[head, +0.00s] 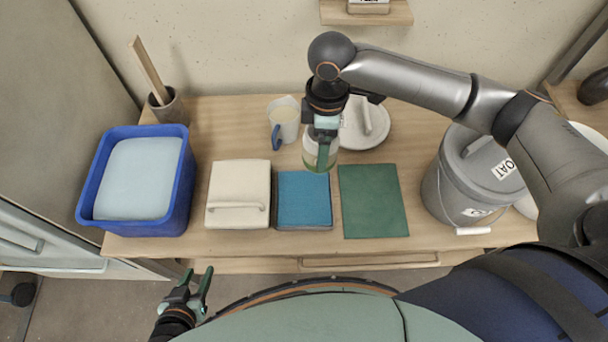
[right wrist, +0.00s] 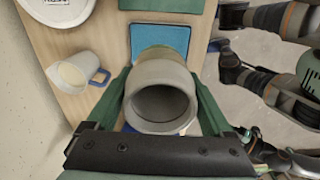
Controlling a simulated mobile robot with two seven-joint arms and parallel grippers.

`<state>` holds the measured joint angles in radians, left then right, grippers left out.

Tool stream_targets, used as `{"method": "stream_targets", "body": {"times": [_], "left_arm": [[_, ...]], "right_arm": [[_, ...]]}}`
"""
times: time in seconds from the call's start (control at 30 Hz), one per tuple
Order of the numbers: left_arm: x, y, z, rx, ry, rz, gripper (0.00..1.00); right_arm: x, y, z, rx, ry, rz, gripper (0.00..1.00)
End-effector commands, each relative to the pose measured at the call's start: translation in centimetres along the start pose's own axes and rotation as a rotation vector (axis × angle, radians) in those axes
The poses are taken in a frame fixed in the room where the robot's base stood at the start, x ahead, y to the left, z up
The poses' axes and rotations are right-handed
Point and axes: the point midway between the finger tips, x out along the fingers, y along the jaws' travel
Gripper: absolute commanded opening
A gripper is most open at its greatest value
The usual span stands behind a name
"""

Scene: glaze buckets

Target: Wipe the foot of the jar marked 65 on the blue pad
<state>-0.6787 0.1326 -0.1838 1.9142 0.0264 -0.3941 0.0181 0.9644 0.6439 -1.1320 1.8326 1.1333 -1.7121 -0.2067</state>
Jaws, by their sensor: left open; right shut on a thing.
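My right gripper (head: 326,125) is shut on a small pale grey and green jar (head: 318,156). The right wrist view looks into the open mouth of the jar (right wrist: 160,103), between the two green fingers of the gripper. No number can be read on the jar, and its foot is hidden. The blue pad (head: 303,198) lies flat on the table, and it also shows beyond the jar in the right wrist view (right wrist: 168,37). The jar is over the pad's back right edge; I cannot tell how high. My left gripper (head: 197,290) is open and empty, in front of the table.
A white block with a handle (head: 238,190) is left of the pad; a green mat (head: 373,203) is right. A blue tub (head: 88,190) stands far left, a lidded grey bucket (head: 455,190) right. A jug (head: 284,118) and a round lid (head: 375,130) are behind.

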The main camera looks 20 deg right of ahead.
Motion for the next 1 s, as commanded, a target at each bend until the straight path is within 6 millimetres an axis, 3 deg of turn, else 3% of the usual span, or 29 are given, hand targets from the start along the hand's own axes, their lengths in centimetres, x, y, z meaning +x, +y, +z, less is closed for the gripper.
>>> {"method": "stream_targets", "body": {"times": [0.03,0.2,0.5,0.77,1.0], "left_arm": [[0.6,0.0,0.6,0.0,0.0,0.0,0.45],[1.5,-0.1,1.6,0.0,0.0,0.001,0.45],[2.4,-0.1,2.6,0.0,0.0,0.001,0.45],[3.0,-0.2,3.2,-0.001,-0.001,0.001,0.45],[4.8,0.1,5.3,-0.001,-0.015,0.01,0.45]], "right_arm": [[1.7,0.0,-0.5,-0.106,0.0,-0.003,0.06],[5.6,0.1,-1.7,-0.485,-0.005,-0.001,0.06],[10.2,0.0,-3.0,-0.953,-0.018,0.002,0.06],[11.5,-0.1,-3.2,-1.047,-0.021,0.002,0.06],[13.8,0.0,-3.1,-1.044,-0.021,0.003,0.06]]}}
